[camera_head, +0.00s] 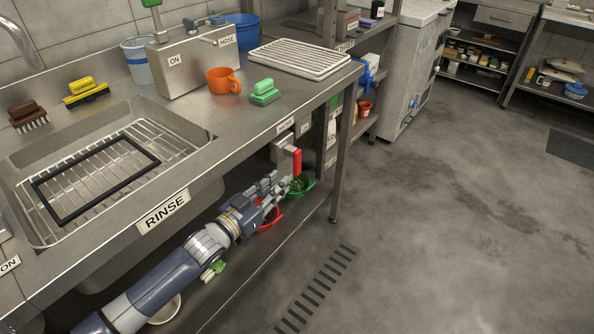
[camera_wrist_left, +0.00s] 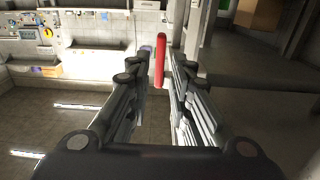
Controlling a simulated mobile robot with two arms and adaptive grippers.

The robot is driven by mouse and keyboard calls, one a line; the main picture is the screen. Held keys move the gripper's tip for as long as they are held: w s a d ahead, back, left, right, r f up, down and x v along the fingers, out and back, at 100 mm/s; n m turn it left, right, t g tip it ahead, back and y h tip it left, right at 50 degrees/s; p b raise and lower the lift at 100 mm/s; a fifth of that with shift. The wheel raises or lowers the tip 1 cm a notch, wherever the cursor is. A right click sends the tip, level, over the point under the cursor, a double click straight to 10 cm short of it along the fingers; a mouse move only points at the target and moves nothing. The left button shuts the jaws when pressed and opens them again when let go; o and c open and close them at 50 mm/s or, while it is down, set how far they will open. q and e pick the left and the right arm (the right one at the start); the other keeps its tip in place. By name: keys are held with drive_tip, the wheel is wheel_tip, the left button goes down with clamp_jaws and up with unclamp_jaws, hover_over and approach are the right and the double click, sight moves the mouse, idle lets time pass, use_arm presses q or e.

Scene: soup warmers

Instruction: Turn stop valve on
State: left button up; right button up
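The stop valve's red handle (camera_head: 297,161) hangs upright below the counter's right end, beside a grey valve body (camera_head: 284,147). My left gripper (camera_head: 281,186) is under the counter, just below and left of the handle. My right gripper is not in view.
The counter's edge and the RINSE sink (camera_head: 165,209) lie above my left arm. A green bowl (camera_head: 303,187) and a red item (camera_head: 269,219) sit on the lower shelf near the gripper. A table leg (camera_head: 341,160) stands to the right. The floor beyond is clear.

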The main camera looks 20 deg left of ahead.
sight(294, 169)
use_arm(q)
drive_tip(key=b+x, duration=0.1)
drive_tip(key=x, duration=0.7)
drive_tip(key=shift+f, duration=0.1)
drive_tip(key=shift+w+d, duration=0.2)
drive_tip(key=shift+w, duration=0.45)
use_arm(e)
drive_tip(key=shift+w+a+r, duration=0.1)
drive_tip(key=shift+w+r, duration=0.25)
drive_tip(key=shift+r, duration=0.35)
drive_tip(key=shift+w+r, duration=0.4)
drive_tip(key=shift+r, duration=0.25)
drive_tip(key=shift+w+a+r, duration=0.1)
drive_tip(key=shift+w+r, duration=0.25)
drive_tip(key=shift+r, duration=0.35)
use_arm(q)
clamp_jaws()
